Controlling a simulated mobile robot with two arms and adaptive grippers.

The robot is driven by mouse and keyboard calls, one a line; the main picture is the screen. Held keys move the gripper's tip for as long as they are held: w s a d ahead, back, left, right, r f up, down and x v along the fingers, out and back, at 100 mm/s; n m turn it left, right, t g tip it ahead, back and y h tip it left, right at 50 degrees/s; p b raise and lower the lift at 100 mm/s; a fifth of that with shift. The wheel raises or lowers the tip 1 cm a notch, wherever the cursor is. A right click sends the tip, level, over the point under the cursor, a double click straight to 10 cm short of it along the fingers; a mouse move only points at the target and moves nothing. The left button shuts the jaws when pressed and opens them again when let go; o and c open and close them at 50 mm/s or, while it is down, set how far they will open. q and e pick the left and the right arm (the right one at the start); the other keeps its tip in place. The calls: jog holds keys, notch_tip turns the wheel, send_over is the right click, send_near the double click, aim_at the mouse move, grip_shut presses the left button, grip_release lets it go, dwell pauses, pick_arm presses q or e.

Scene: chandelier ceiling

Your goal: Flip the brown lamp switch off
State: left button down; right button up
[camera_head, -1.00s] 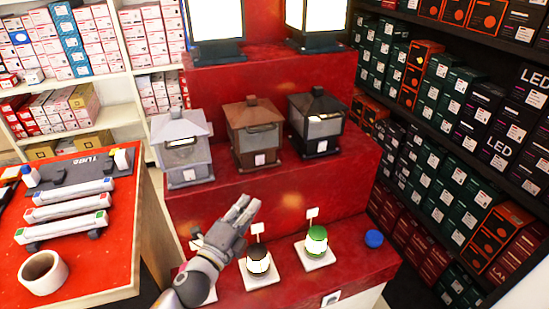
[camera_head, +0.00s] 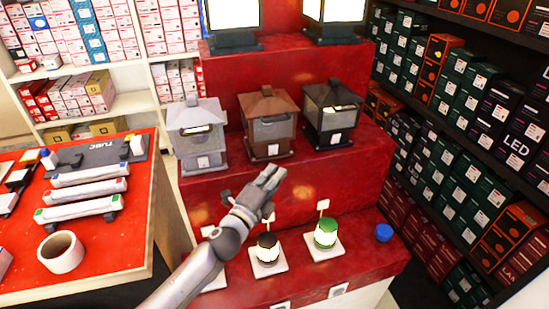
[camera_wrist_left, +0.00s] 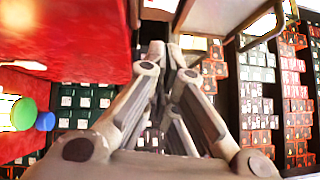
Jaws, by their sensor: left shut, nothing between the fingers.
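The brown lamp (camera_head: 268,132) is the middle one of three lanterns on the middle red step in the head view. Its panes look grey. A small white plate (camera_head: 272,150) is on its lower front; whether this is the switch, and its position, I cannot tell. My left gripper (camera_head: 275,176) is shut and empty, just below and in front of the brown lamp, with a visible gap to it. Its closed fingers also show in the left wrist view (camera_wrist_left: 162,55), where I cannot make out the brown lamp. My right gripper is out of view.
A grey lamp (camera_head: 197,140) and a black lamp (camera_head: 331,118) flank the brown one. A white-and-green lamp (camera_head: 326,234) and a dark-topped small lamp (camera_head: 268,250) stand on the lower step. A red table (camera_head: 110,255) is left; boxed shelves (camera_head: 460,140) are right.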

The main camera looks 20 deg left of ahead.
aim_at(273, 150)
pick_arm(q)
jog(key=shift+w+a+r, duration=0.1)
jog(key=shift+w+a, duration=0.2)
jog(key=shift+w, duration=0.65)
jog(key=shift+w+a+r, duration=0.15)
jog(key=shift+w+a, duration=0.1)
jog(key=shift+w, duration=0.75)
jog(key=shift+w+a+r, duration=0.1)
jog(key=shift+w+a, duration=0.2)
jog(key=shift+w, duration=0.65)
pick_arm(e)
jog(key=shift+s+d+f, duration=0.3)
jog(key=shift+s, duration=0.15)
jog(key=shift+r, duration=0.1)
pick_arm(q)
jog(key=p, duration=0.1)
jog(key=r+p, duration=0.1)
jog(key=p, duration=0.1)
jog(key=shift+w+a+r+n+g, duration=0.15)
jog(key=shift+w+a+n+g, duration=0.05)
jog(key=shift+w+n+g, duration=0.1)
jog(key=shift+s+f, duration=0.1)
jog(key=shift+f, duration=0.25)
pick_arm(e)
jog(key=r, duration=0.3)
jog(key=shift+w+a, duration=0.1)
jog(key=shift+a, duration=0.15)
